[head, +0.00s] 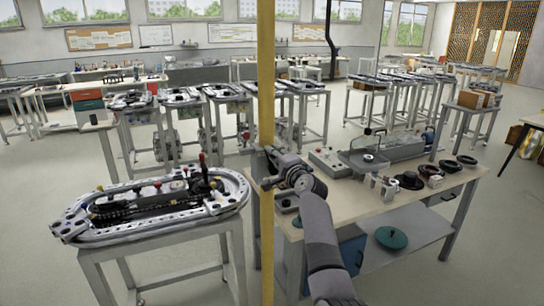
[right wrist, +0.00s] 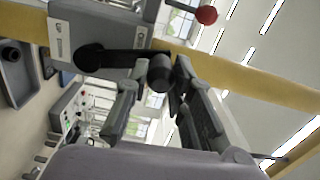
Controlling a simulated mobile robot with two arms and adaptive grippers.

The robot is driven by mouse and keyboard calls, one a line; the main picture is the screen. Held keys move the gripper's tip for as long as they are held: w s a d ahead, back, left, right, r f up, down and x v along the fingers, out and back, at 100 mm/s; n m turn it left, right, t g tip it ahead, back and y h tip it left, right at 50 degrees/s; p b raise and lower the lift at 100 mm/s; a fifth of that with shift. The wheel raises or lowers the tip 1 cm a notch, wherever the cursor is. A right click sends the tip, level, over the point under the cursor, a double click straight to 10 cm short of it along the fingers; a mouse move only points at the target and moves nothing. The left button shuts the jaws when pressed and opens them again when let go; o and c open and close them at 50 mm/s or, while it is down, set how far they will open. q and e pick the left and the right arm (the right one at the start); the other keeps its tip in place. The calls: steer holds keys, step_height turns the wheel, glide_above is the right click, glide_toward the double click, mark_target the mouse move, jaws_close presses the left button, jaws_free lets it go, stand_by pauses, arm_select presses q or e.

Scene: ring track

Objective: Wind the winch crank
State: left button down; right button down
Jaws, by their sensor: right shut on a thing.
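The winch (right wrist: 100,28) is a light grey housing beside a yellow post in the right wrist view. Its black crank arm (right wrist: 118,62) runs right from a round black hub to a dark cylindrical handle (right wrist: 160,72). My right gripper (right wrist: 156,82) has its two fingers on either side of this handle and is shut on it. In the head view my right gripper (head: 272,172) is at the yellow post (head: 266,90), reached by my arm from the lower right. The winch is small and mostly hidden there. My left gripper is not in view.
An oval metal ring track (head: 150,205) on a stand is left of the post. A workbench (head: 400,205) with a grey control box (head: 328,160), dark round parts and a lower shelf is right. A red ball (right wrist: 207,15) shows above the handle in the wrist view.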

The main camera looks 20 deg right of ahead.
steer(key=shift+d+r, duration=0.5)
steer(key=shift+r, duration=0.05)
steer(key=c, duration=1.8)
jaws_free()
steer(key=o, duration=0.4)
steer(key=shift+d+f, duration=0.2)
steer(key=shift+f, duration=0.1)
steer(key=shift+a+f, duration=0.15)
steer(key=shift+a, duration=0.25)
steer(key=s, duration=1.2)
steer(key=shift+d, duration=0.3)
